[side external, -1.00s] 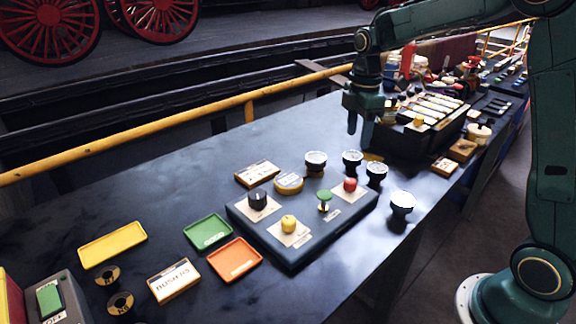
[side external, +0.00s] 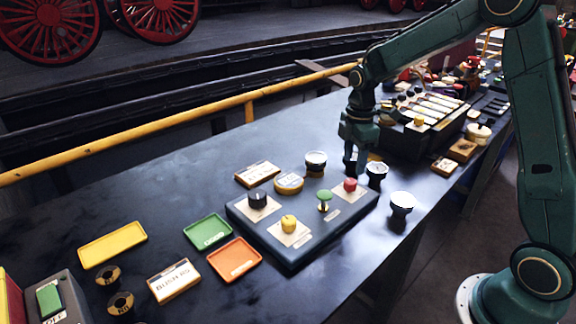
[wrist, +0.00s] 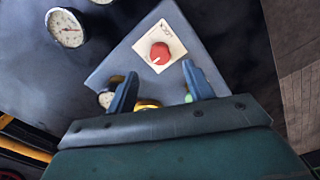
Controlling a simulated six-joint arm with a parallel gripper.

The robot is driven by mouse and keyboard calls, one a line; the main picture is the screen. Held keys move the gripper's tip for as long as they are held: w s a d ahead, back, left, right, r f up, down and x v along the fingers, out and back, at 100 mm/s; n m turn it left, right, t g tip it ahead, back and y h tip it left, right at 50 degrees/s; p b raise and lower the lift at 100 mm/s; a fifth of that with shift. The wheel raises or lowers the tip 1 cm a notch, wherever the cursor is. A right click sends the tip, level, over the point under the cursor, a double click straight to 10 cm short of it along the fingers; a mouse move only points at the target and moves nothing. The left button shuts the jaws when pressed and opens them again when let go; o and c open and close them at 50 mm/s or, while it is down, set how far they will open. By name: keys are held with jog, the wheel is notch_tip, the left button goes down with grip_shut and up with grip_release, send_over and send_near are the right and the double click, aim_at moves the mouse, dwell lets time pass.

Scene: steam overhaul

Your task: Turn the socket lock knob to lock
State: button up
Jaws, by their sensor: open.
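A red knob (side external: 350,185) sits on a pale plate at the far right corner of a dark panel (side external: 290,258). In the wrist view the red knob (wrist: 160,55) lies ahead of my fingertips, with a pale pointer mark on its face. Small lettering on its plate (wrist: 172,32) is too blurred to read surely. My gripper (side external: 354,168) points down just behind the red knob and above the bench. In the wrist view my gripper (wrist: 160,85) is open, with nothing between its fingers.
The panel also carries a black knob (side external: 258,199), a yellow knob (side external: 289,224) and a green mushroom-shaped button (side external: 324,196). Dial gauges (side external: 316,160), (side external: 376,171) and (side external: 401,203) stand close around my gripper. Trays (side external: 208,232) lie left of the panel.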

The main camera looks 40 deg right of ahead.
aim_at(351, 181)
jog(key=shift+f, duration=3.25)
jog(key=shift+c, duration=0.4)
jog(key=c, duration=0.9)
